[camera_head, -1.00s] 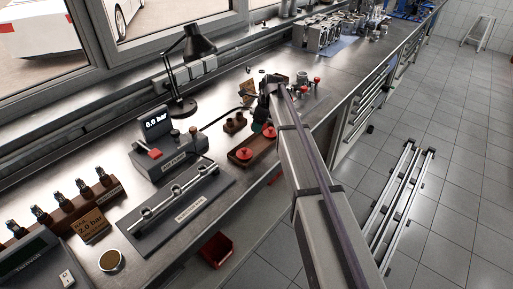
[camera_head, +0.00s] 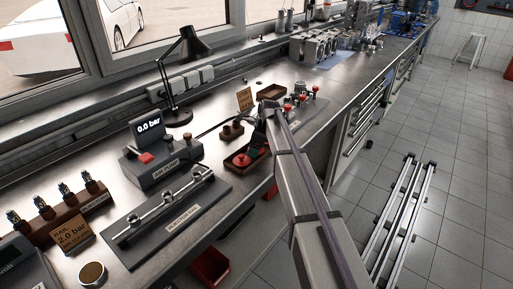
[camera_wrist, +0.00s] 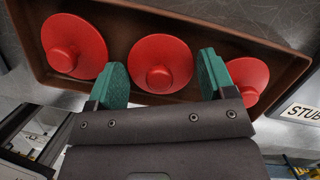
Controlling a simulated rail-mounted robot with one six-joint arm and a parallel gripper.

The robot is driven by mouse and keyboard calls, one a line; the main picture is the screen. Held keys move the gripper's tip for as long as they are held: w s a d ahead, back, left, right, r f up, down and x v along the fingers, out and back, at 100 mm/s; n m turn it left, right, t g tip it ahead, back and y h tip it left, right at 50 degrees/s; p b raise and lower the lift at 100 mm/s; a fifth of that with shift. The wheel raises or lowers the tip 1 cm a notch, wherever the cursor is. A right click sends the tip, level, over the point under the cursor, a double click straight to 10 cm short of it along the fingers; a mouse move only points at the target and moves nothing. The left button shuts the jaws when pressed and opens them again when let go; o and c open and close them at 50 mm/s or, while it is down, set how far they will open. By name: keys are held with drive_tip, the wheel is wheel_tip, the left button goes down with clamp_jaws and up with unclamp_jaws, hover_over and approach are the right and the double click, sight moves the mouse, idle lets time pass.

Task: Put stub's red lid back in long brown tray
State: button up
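The long brown tray (camera_wrist: 235,24) spans the wrist view, with three red lids lying in it. The left lid (camera_wrist: 73,46), the middle lid (camera_wrist: 160,62) and the right lid (camera_wrist: 246,79) each have a round knob. My gripper (camera_wrist: 162,80) is open, its green fingertips on either side of the middle lid, with a gap to its rim on both sides. The right finger partly hides the right lid. In the head view the tray (camera_head: 247,171) shows one lid (camera_head: 242,160); my arm hides the rest. A label reading "STUB", cut off, lies right of the tray (camera_wrist: 302,111).
Several red-topped parts (camera_head: 303,98) stand beyond my gripper. A small brown block with dark cups (camera_head: 231,130), an air pump (camera_head: 160,155) and an injector rail (camera_head: 172,206) stand to the left. A red bin (camera_head: 209,266) is below the bench edge.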

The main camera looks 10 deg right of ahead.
sight(264, 151)
drive_tip(key=shift+o, duration=0.2)
drive_tip(key=p+v, duration=1.2)
drive_tip(key=s+a+n+g+h, duration=0.1)
drive_tip(key=s+a+n+h, duration=0.1)
drive_tip(key=s+n, duration=2.1)
drive_tip(key=s+a, duration=0.1)
drive_tip(key=s, duration=0.9)
drive_tip(key=shift+s+n+g+h, duration=0.3)
drive_tip(key=shift+s+h, duration=0.05)
drive_tip(key=shift+h, duration=0.05)
drive_tip(key=shift+f, duration=0.1)
